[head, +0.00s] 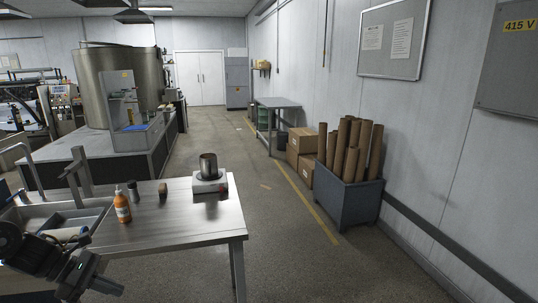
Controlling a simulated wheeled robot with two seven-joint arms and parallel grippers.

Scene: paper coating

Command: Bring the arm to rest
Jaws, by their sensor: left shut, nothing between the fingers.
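My left gripper (104,286) is at the lower left, in front of the near edge of the metal table (190,225). It is shut with nothing between its fingers and is apart from the things on the table. My left arm comes in from the left edge, in front of the sink. My right gripper is not in view.
On the table are an orange bottle (122,207), a small dark bottle (133,190), a small brown block (163,190) and a dark metal cup (208,166) on a white device (209,184). A sink (70,216) is at left. The floor right of the table is clear up to a bin (345,202) of cardboard tubes.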

